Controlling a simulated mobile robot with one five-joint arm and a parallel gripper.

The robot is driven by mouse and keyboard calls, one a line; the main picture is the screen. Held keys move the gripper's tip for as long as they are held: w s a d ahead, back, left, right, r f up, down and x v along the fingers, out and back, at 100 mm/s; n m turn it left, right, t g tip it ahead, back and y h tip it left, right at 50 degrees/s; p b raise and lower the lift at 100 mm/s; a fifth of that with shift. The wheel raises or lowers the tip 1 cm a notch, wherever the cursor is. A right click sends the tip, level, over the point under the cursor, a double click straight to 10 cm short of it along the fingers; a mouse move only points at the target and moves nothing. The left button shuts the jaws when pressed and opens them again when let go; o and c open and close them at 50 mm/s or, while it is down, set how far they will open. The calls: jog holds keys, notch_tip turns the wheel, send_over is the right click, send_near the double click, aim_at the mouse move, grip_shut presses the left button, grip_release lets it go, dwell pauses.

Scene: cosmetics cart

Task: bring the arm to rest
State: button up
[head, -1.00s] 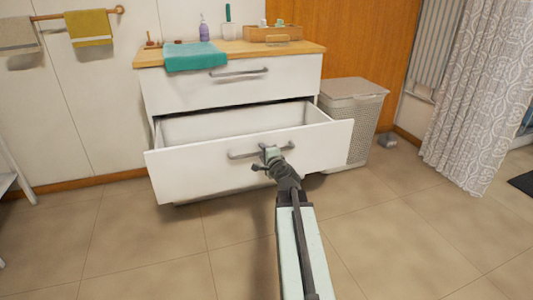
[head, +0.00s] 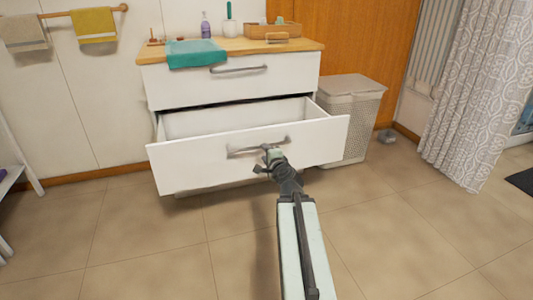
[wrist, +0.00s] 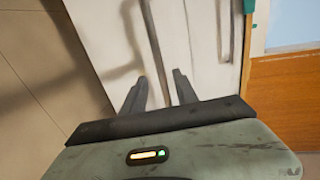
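My gripper (head: 266,157) is at the right part of the lower drawer's handle (head: 243,151) in the head view. The white lower drawer (head: 190,168) stands pulled out from the cabinet, and its inside looks empty. In the wrist view my two dark fingers (wrist: 160,78) are apart, with the lower handle's bar (wrist: 153,38) running between them and gaps on the sides. I cannot tell whether a finger touches the bar. My arm reaches forward, low over the floor.
The closed upper drawer (head: 180,86) is above. A teal towel (head: 195,54), purple bottle (head: 205,25) and wooden tray (head: 258,32) sit on top. A grey lidded hamper (head: 350,125) stands close on the right. A white shelf (head: 22,160) is far left. Front floor is clear.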

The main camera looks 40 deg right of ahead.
jog(key=shift+s+d, duration=0.15)
jog(key=w+a+r+n+g+y+p, duration=0.1)
jog(key=w+a+n+y+p, duration=0.15)
jog(key=a, duration=0.75)
jog(key=w+a+r+n+y+p, duration=0.1)
jog(key=w+a+n+y+p, duration=0.15)
jog(key=a, duration=0.75)
jog(key=w+a+r+n+g+y+p, duration=0.1)
jog(key=w+a+r+n+y+p, duration=0.15)
jog(key=a, duration=0.65)
jog(key=s+a+f+n+g+y+p, duration=0.1)
jog(key=s+a+f+n+g, duration=0.15)
jog(key=a, duration=0.35)
jog(key=s+a+f+n+g+p, duration=0.1)
jog(key=a+f+n+p, duration=0.15)
jog(key=a, duration=0.25)
jog(key=s+a+f+n+g+h, duration=0.1)
jog(key=s+f+n+g+h, duration=0.1)
jog(key=s+f+n+g, duration=0.65)
jog(key=s+d+g+h, duration=0.1)
jog(key=s+d+h, duration=0.15)
jog(key=s, duration=0.55)
notch_tip(320, 180, up, 39)
jog(key=p, duration=3.8)
jog(key=shift+d+n+y, duration=0.3)
jog(key=shift+d+y, duration=0.05)
jog(key=shift+y, duration=0.05)
